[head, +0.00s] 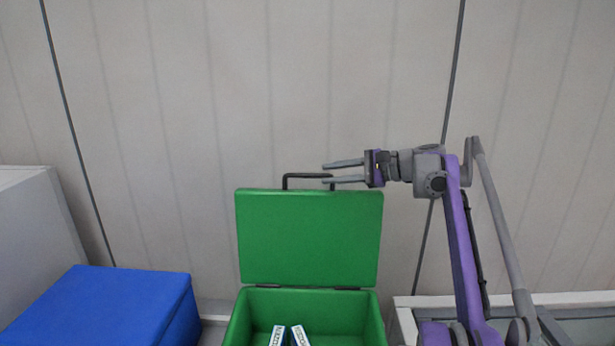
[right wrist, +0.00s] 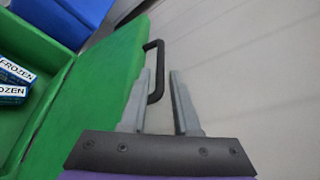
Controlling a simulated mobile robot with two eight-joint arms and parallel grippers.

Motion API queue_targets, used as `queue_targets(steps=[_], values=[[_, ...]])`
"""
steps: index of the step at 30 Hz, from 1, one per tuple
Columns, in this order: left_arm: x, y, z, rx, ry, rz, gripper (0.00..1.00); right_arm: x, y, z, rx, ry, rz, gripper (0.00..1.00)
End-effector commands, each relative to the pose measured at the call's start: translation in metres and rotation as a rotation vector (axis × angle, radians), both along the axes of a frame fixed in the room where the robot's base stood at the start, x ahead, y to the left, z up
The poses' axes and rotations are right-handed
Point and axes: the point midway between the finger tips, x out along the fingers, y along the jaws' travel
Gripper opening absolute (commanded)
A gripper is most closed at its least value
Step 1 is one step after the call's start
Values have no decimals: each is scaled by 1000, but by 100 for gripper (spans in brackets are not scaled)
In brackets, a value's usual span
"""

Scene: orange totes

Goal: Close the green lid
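The green lid (head: 309,238) stands upright, open, hinged at the back of the green box (head: 236,325). A black handle (head: 306,176) sits on the lid's top edge. My right gripper (head: 325,173) is open at the right end of the handle, above the lid. In the right wrist view the handle (right wrist: 157,72) shows near the left fingertip of the right gripper (right wrist: 160,75), and the lid (right wrist: 95,95) fills the left side. I cannot tell if finger and handle touch. My left gripper is not in view.
Two small blue-and-white cartons (head: 289,336) lie in the green box; one reads FROZEN in the right wrist view (right wrist: 12,82). A closed blue box (head: 105,305) stands to the left, beside a grey block (head: 35,235). A panelled wall (head: 300,80) is behind.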

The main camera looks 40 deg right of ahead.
Motion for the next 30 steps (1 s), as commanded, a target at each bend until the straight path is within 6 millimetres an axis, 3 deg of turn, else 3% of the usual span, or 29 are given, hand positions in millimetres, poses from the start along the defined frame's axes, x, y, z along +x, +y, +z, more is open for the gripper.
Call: queue_targets(steps=[3, 10, 22, 23, 27, 30], values=[[0, 0, 0, 0, 0, 0, 0, 21, 14, -6, 0, 0, 4, 30], [0, 0, 1, 0, -1, 0, 0, 47, 30, -14, -1, 1, 2, 30], [0, 0, 1, 0, -1, 0, 0, 54, 34, -17, -2, 1, 0, 30], [0, 0, 1, 0, -1, 0, 0, 54, 34, -17, -2, 1, 0, 28], [0, 0, 1, 0, -1, 0, 0, 54, 34, -17, -2, 0, 0, 3], [0, 0, 1, 0, -1, 0, 0, 54, 34, -17, -2, 0, 0, 0]])
